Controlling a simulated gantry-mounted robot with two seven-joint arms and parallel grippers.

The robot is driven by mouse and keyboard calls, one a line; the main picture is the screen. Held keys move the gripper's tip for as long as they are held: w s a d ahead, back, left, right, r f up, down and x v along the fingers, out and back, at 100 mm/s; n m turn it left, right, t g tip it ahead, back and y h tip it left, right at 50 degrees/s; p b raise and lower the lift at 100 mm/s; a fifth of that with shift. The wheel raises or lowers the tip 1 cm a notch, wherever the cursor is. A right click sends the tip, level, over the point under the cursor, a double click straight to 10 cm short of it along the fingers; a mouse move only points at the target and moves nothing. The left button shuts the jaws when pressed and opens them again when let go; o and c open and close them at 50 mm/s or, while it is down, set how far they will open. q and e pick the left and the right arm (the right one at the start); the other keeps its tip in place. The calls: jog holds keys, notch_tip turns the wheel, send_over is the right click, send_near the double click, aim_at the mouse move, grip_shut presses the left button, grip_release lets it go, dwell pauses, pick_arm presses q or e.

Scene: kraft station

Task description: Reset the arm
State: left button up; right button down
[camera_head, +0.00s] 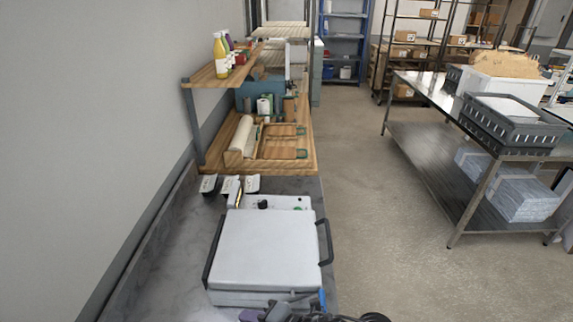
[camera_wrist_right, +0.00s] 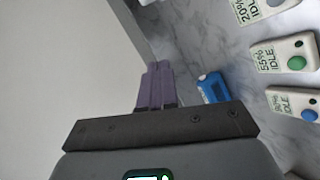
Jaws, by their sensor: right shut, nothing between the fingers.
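My right gripper (camera_wrist_right: 155,85) shows in the right wrist view. Its two purple fingers are together, with nothing between them, above the grey marbled bench. In the head view, purple fingers of my right gripper (camera_head: 250,315) show at the bottom edge, in front of a silver box-like machine (camera_head: 265,248) with a dark side handle. The machine's lid is down. My left gripper is not in view.
In the wrist view, a blue object (camera_wrist_right: 213,88) lies right of the fingers, near white devices with IDLE labels (camera_wrist_right: 290,57). In the head view, a wooden shelf unit (camera_head: 220,73) stands behind the machine, a wall is left, and open floor (camera_head: 370,220) is right, before a metal table (camera_head: 420,88).

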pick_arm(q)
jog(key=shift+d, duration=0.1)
pick_arm(e)
jog(key=s+d+f+m+g+h, duration=0.1)
jog(key=s+d+f+m+h, duration=0.3)
jog(key=s+d+m, duration=0.45)
jog(key=s+d+f+m+h, duration=0.3)
jog(key=s+d+f+m, duration=0.15)
jog(key=d+m, duration=0.55)
jog(key=s+d+f+m+g+h, duration=0.1)
jog(key=s+d+f+m+h, duration=0.3)
jog(key=s+d+m, duration=0.5)
pick_arm(q)
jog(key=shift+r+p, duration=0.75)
jog(key=shift+p, duration=0.1)
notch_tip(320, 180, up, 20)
jog(key=p, duration=2)
pick_arm(e)
notch_tip(320, 180, up, 21)
jog(key=w+d, duration=0.1)
jog(key=d, duration=0.1)
jog(key=shift+n, duration=0.45)
